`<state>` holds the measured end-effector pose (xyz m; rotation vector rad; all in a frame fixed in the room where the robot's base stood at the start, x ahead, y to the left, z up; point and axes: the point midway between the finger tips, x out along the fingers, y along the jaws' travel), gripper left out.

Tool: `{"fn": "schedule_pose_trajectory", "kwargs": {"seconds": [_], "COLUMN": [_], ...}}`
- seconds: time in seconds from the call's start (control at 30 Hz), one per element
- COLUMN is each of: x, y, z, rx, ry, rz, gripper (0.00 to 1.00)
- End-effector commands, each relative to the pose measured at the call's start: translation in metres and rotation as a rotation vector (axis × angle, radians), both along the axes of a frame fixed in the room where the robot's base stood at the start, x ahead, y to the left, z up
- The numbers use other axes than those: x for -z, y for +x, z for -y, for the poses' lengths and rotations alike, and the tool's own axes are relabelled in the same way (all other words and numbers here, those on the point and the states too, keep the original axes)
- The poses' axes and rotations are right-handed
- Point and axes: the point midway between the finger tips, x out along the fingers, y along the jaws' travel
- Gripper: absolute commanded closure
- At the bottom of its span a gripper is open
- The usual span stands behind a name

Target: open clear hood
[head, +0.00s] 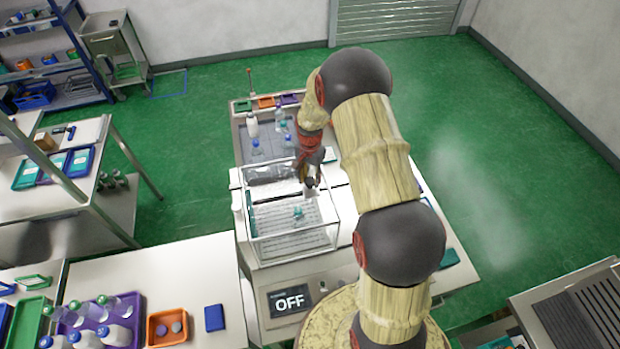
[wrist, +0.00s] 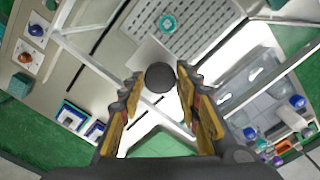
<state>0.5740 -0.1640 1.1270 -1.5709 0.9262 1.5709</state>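The clear hood (head: 262,246) is a see-through box with pale edges, and it appears to sit down over the slotted bed of the machine. Its pale frame edge also shows in the wrist view (wrist: 85,55). A dark round knob (wrist: 160,77) shows between my fingertips in the wrist view, with a gap on each side. My gripper (wrist: 160,82) is open and points down. In the head view my gripper (head: 309,183) is over the hood's upper part, and my arm hides the right side. A teal-capped bottle (head: 298,214) shows inside the hood.
Several bottles (head: 257,147) stand on the grey tray behind the hood. A panel (head: 290,300) reading OFF is at the machine's front. Side benches with a purple tray (head: 128,330) and an orange tray (head: 160,338) stand left.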

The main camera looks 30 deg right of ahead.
Motion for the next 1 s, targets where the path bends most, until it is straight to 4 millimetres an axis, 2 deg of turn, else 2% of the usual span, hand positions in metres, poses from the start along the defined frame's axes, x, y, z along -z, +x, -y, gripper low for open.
{"fn": "schedule_pose_trajectory", "kwargs": {"seconds": [0.53, 0.87, 1.0], "x": [0.0000, 0.0000, 0.0004], "y": [0.0001, 0.0001, -0.0013], "z": [0.0000, 0.0003, 0.0061], "rx": [0.000, 0.000, 0.002], "ry": [0.000, 0.000, 0.000], "rz": [0.000, 0.000, 0.001], "gripper": [1.00, 1.00, 1.00]}}
